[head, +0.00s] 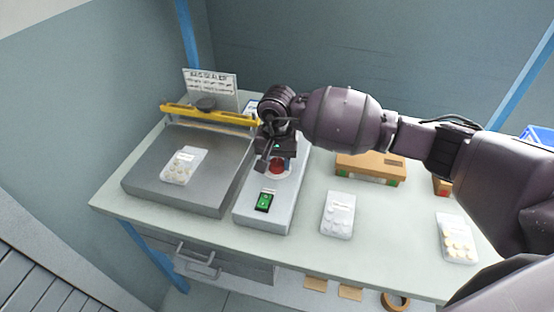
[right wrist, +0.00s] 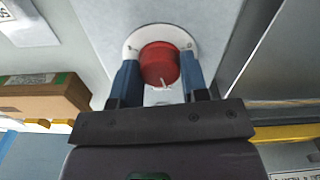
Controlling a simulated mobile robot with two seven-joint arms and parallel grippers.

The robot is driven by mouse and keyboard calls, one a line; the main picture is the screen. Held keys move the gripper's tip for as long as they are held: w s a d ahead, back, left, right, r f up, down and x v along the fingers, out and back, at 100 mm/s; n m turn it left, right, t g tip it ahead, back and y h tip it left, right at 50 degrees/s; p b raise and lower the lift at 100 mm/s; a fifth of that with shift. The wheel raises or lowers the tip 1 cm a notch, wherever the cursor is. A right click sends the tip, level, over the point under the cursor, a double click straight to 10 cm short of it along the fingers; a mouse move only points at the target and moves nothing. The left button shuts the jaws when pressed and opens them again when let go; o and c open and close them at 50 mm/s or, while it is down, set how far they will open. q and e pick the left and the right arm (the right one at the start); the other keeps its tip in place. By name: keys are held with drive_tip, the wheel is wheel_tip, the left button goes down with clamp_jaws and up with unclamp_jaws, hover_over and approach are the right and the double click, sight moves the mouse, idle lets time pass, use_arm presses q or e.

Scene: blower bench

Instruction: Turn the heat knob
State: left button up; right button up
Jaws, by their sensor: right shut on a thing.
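The red heat knob (head: 277,166) sits on a round white dial on the grey control box (head: 262,215). In the right wrist view the knob (right wrist: 159,64) stands between the two blue fingers of my right gripper (right wrist: 158,75), which is shut on it. A white pointer mark shows on the knob's near side. In the head view my right gripper (head: 276,157) comes down over the dial and hides part of it. A green rocker switch (head: 264,202) is on the box in front of the knob. My left gripper is not in view.
A bag sealer with a yellow bar (head: 205,115) and grey plate (head: 150,182) adjoins the box on the left. A blister bag (head: 183,165) lies on the plate. More bags (head: 339,214) (head: 456,238) and a cardboard box (head: 370,166) are on the table to the right.

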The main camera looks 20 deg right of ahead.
drive_tip(key=m, duration=0.3)
drive_tip(key=shift+m, duration=0.4)
drive_tip(key=m+p, duration=0.1)
drive_tip(key=m, duration=0.3)
drive_tip(key=shift+r+m, duration=0.1)
drive_tip(key=shift+m, duration=0.2)
drive_tip(key=m, duration=0.2)
drive_tip(key=shift+m, duration=0.3)
drive_tip(key=m+p, duration=0.1)
drive_tip(key=m, duration=0.1)
drive_tip(key=shift+m, duration=0.9)
use_arm(q)
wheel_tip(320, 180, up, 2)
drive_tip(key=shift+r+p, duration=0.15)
drive_tip(key=shift+p, duration=0.15)
